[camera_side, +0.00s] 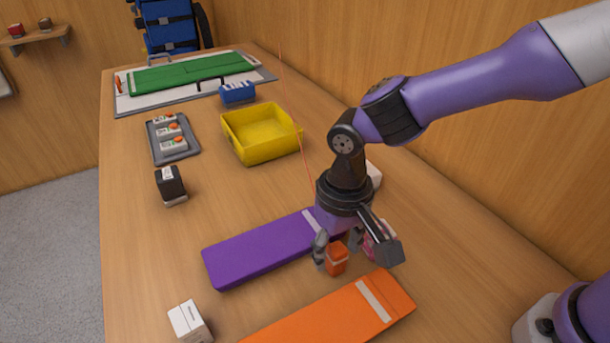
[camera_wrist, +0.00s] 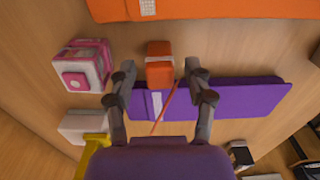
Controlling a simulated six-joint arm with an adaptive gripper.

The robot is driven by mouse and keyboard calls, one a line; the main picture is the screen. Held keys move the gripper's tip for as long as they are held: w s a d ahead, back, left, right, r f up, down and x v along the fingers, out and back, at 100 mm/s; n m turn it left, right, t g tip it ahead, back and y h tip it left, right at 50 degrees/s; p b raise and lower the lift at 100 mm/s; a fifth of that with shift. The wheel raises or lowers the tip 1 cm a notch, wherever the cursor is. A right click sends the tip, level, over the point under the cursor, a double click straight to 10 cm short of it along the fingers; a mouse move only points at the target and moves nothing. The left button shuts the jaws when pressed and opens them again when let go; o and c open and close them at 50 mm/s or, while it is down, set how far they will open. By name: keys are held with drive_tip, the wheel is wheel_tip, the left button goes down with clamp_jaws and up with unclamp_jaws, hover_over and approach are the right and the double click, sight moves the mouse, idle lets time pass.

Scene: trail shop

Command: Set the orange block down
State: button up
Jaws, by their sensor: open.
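The orange block (camera_side: 336,259) has a pale band and sits upright, apparently on the wooden table between a purple strip (camera_side: 250,252) and an orange strip (camera_side: 325,317). In the wrist view the block (camera_wrist: 160,70) shows between and slightly beyond my fingertips, with a gap on each side. My gripper (camera_side: 342,246) points down over the block, its fingers apart. It also shows open in the wrist view (camera_wrist: 160,78). Whether the block's underside fully touches the table is hard to see.
A pink and white cube (camera_wrist: 82,66) stands beside my gripper, with a white box (camera_wrist: 84,126) nearby. Bare table lies left of the purple strip.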

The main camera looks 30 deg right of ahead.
sight(338, 249)
wheel_tip(338, 249, up, 10)
drive_tip(key=s+d+r+t, duration=0.1)
drive_tip(key=d+r, duration=0.1)
drive_tip(key=d, duration=0.4)
drive_tip(key=s+d+r+t, duration=0.1)
drive_tip(key=d+r+t, duration=0.1)
drive_tip(key=d, duration=0.4)
drive_tip(key=shift+s+r+y, duration=0.4)
drive_tip(key=shift+r, duration=0.3)
drive_tip(key=shift+o, duration=0.8)
drive_tip(key=s+d+f+t, duration=0.1)
drive_tip(key=s+d+t, duration=0.1)
drive_tip(key=s+d, duration=0.3)
drive_tip(key=shift+d+t+h, duration=0.3)
drive_tip(key=shift+d+h, duration=0.1)
drive_tip(key=shift+d, duration=0.65)
drive_tip(key=shift+w+f, duration=0.1)
